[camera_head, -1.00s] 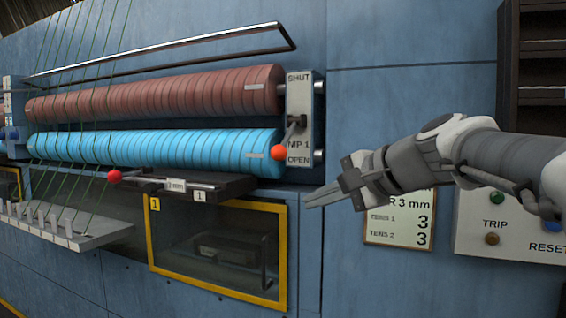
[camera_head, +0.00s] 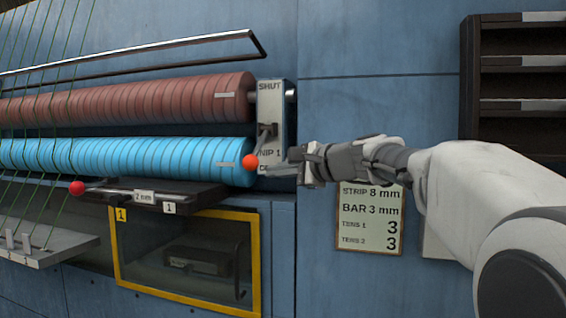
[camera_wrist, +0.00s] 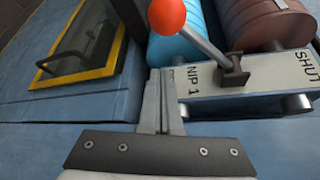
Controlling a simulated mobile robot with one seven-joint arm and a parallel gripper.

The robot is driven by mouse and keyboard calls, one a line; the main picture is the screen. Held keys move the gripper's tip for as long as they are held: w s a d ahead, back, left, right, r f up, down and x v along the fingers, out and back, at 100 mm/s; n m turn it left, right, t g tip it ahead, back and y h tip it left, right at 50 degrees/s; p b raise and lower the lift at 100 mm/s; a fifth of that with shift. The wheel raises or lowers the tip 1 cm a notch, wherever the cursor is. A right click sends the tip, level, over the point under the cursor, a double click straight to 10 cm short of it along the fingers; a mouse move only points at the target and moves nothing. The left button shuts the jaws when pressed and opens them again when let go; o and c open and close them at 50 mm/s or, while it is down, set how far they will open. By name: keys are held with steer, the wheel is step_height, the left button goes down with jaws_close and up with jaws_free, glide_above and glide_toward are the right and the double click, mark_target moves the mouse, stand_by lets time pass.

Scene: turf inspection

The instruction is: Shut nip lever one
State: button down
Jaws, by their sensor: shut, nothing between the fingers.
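The nip 1 lever has a red ball knob (camera_head: 250,161) on a short grey stem. Its pivot is on a pale plate (camera_head: 270,100) marked SHUT at the top and NIP 1 lower down. The lever hangs down towards the plate's lower, OPEN end, which my gripper partly covers. My gripper (camera_head: 270,170) is shut and empty, its fingertips just below and right of the knob. In the wrist view, the shut fingers (camera_wrist: 163,75) point towards the knob (camera_wrist: 167,15) and stem. I cannot tell whether they touch.
A red-brown roller (camera_head: 130,100) sits above a blue roller (camera_head: 120,158), left of the plate. Below are a bar with another red knob (camera_head: 77,188) and a yellow-framed window (camera_head: 255,260). A settings sign (camera_head: 369,220) hangs below my wrist. A dark rack (camera_head: 468,80) stands right.

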steer(key=s, duration=0.1)
steer(key=s+a+r, duration=0.1)
steer(key=s+a, duration=0.1)
steer(key=shift+r+p, duration=0.25)
steer(key=shift+p, duration=0.05)
steer(key=shift+s, duration=0.1)
steer(key=shift+s+r, duration=0.1)
steer(key=shift+r, duration=0.05)
steer(key=shift+s+a+r, duration=0.1)
steer(key=shift+s+r, duration=0.05)
